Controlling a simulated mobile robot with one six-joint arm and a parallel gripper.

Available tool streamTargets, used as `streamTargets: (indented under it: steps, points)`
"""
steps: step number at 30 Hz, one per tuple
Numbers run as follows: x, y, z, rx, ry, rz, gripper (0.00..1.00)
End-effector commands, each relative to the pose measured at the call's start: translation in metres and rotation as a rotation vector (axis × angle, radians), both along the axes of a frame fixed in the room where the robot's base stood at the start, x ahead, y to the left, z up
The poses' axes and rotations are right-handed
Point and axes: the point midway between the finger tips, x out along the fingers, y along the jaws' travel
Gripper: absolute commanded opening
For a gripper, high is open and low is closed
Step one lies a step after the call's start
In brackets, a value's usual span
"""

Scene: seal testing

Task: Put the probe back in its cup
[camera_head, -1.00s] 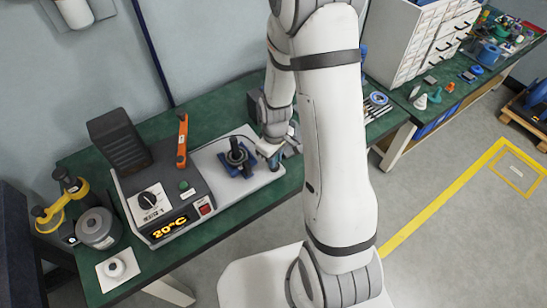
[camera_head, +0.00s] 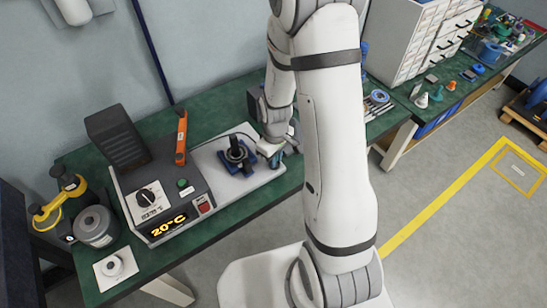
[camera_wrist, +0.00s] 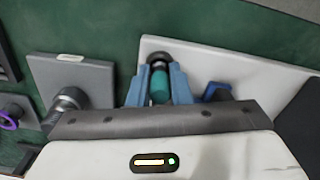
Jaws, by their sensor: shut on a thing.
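My gripper (camera_wrist: 158,88) is shut on a teal, handle-like piece (camera_wrist: 160,86), which I take to be the probe, held between two blue fingers in the wrist view. A dark round part (camera_wrist: 158,58) shows just beyond its upper end; I cannot tell whether it belongs to the probe or is the cup. In the head view my gripper (camera_head: 270,158) is low over the right end of the white plate (camera_head: 208,158), right of a black cylinder (camera_head: 236,152) in a blue base (camera_head: 241,166). The arm hides part of this area, and the probe is too small to make out there.
In the wrist view a grey block (camera_wrist: 72,80) with a metal cylinder (camera_wrist: 70,98) lies left of my fingers. A blue part (camera_wrist: 217,92) is close on their right.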

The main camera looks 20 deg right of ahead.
Motion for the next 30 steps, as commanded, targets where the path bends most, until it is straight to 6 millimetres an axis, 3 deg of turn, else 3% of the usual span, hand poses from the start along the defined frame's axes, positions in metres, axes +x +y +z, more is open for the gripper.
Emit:
streamTargets:
  steps: [2,3,12,20,30]
  points:
    - [0.0,0.0,0.0,0.0,0.0,0.0,0.0]
    - [0.0,0.0,0.0,0.0,0.0,0.0,0.2]
    - [0.0,0.0,0.0,0.0,0.0,0.0,0.43]
    - [0.0,0.0,0.002,0.0,0.0,-0.001,0.43]
    - [0.0,0.0,0.03,0.0,0.0,0.0,0.43]
